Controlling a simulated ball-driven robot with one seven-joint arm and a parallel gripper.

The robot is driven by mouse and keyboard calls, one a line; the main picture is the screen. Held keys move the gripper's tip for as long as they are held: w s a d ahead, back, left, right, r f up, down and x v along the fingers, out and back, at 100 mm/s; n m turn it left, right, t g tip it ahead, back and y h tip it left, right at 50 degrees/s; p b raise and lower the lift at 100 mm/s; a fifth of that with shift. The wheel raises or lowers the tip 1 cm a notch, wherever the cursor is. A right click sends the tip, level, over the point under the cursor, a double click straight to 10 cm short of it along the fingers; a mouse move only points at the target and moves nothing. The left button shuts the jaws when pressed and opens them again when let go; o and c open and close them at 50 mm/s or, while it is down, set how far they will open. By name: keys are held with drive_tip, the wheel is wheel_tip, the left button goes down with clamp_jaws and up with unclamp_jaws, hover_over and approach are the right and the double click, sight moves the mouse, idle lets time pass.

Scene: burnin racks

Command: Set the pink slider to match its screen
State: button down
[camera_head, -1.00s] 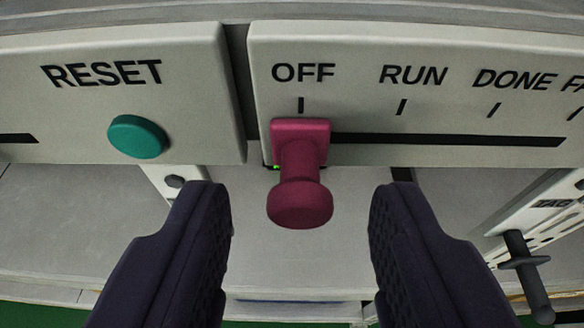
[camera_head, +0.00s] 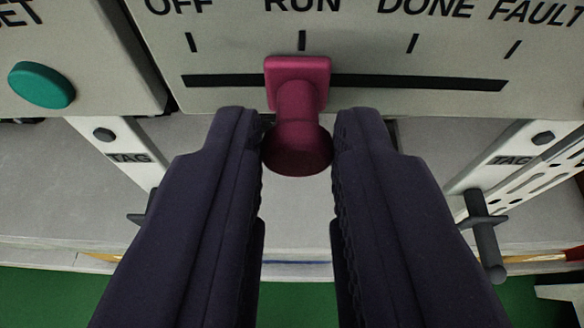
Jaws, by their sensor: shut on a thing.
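The pink slider (camera_head: 298,105) is a square-backed knob on a black slot in a pale panel (camera_head: 400,55). It stands under the RUN mark, with OFF to its left and DONE and FAULT to its right. My gripper (camera_head: 298,140) is shut on the slider's round knob, one dark finger on each side. The slider's screen is not in view.
A teal RESET button (camera_head: 41,85) sits on the neighbouring panel at the left, its label partly cut off. Below are white brackets marked TAG and dark pegs (camera_head: 485,235) over a grey shelf. Green floor shows at the bottom.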

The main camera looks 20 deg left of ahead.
drive_tip(key=shift+d, duration=0.15)
drive_tip(key=c, duration=1)
unclamp_jaws()
drive_tip(key=p+v, duration=0.2)
drive_tip(key=v, duration=0.5)
drive_tip(key=shift+s+r, duration=0.15)
drive_tip(key=shift+s, duration=0.2)
